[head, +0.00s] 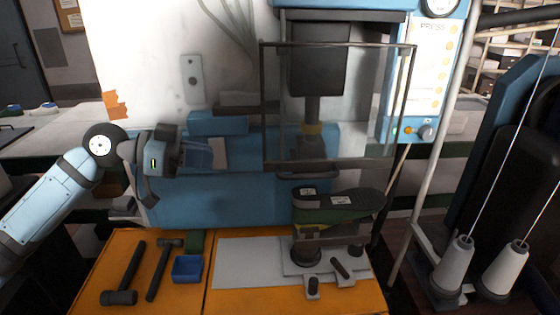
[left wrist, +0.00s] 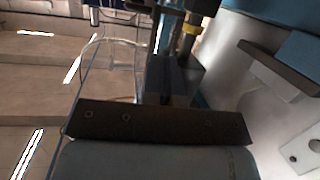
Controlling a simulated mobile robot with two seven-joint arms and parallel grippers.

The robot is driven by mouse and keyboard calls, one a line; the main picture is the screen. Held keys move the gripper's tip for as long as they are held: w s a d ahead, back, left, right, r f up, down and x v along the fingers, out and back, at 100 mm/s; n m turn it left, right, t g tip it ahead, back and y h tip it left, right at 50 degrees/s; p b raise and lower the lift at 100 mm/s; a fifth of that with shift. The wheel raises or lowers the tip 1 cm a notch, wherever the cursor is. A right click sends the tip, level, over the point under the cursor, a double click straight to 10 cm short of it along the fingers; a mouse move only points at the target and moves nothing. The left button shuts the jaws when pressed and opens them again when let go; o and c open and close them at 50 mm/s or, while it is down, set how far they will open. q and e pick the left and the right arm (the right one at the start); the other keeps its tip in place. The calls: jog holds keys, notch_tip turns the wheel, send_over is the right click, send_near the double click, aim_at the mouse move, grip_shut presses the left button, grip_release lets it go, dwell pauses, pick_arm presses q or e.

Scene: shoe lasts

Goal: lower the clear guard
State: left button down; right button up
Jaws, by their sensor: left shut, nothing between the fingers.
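The clear guard (head: 385,105) is a see-through panel in a thin dark frame, in front of the press ram (head: 313,105). Its lower edge stands above the dark shoe last (head: 345,205), so the space around the last is uncovered. A dark handle (head: 303,175) shows near that lower edge. My left gripper (head: 205,155) is shut and empty, left of the guard and apart from it in the head view. In the left wrist view clear panel edges and the ram (left wrist: 192,35) show beyond my gripper. My right gripper is not in view.
The orange bench (head: 225,300) holds two hammers (head: 130,270), a blue bin (head: 187,268) and small dark parts (head: 340,267). The press control panel (head: 410,130) is right of the guard. Thread cones (head: 455,265) stand at far right.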

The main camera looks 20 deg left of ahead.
pick_arm(q)
notch_tip(320, 180, up, 4)
jog(key=m+g, duration=0.1)
jog(key=s+f+p+x, duration=0.1)
jog(key=p+x, duration=0.3)
jog(key=x, duration=0.8)
jog(key=shift+s+d+f+h, duration=0.2)
jog(key=shift+d+f+h, duration=0.15)
jog(key=shift+f, duration=0.2)
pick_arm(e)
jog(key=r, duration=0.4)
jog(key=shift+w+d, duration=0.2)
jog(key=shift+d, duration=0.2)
